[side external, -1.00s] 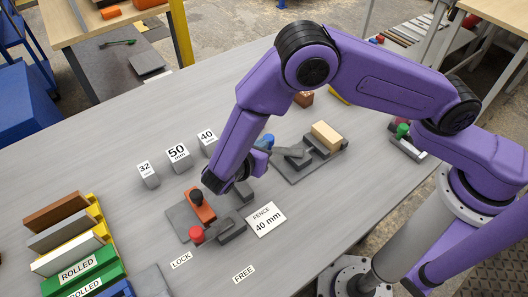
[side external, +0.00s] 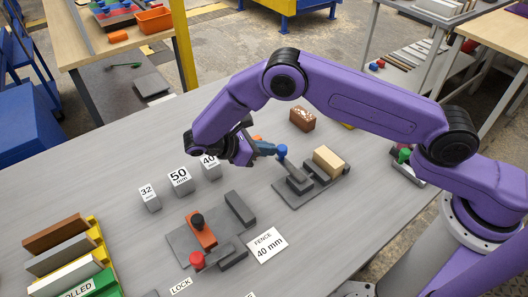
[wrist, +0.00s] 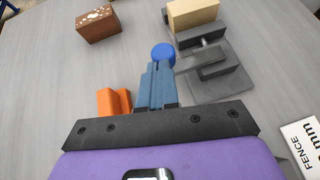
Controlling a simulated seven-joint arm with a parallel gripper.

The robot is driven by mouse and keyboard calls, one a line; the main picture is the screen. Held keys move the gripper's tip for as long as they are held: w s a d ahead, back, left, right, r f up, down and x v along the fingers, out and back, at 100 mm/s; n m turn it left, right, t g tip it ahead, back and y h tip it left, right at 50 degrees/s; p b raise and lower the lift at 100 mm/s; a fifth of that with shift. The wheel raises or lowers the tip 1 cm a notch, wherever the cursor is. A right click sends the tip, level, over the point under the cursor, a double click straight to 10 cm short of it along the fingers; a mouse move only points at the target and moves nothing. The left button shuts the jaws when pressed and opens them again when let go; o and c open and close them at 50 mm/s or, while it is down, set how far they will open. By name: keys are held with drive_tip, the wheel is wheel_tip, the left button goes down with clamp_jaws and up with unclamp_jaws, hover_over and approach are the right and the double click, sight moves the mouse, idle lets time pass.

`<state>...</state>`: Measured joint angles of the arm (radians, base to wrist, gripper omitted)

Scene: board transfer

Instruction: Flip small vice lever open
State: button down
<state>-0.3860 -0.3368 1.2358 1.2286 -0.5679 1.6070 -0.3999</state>
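The small vice (side external: 325,182) is a grey plate with jaws and a tan block (side external: 328,160) on it. It also shows in the wrist view (wrist: 203,83).
An orange angled piece (wrist: 115,102) lies left of my fingers, and a speckled brown block (side external: 302,119) stands behind. A second vice with a red knob (side external: 197,260) is in front, beside the FENCE 40 mm card (side external: 267,245). Blocks marked 32, 50 and 40 (side external: 210,165) stand at left.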

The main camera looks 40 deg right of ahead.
drive_tip(key=shift+w+d, duration=0.15)
drive_tip(key=shift+d, duration=0.2)
idle(0.3)
drive_tip(key=shift+a, duration=0.1)
drive_tip(key=v, duration=1.2)
drive_tip(key=shift+a, duration=0.15)
idle(0.4)
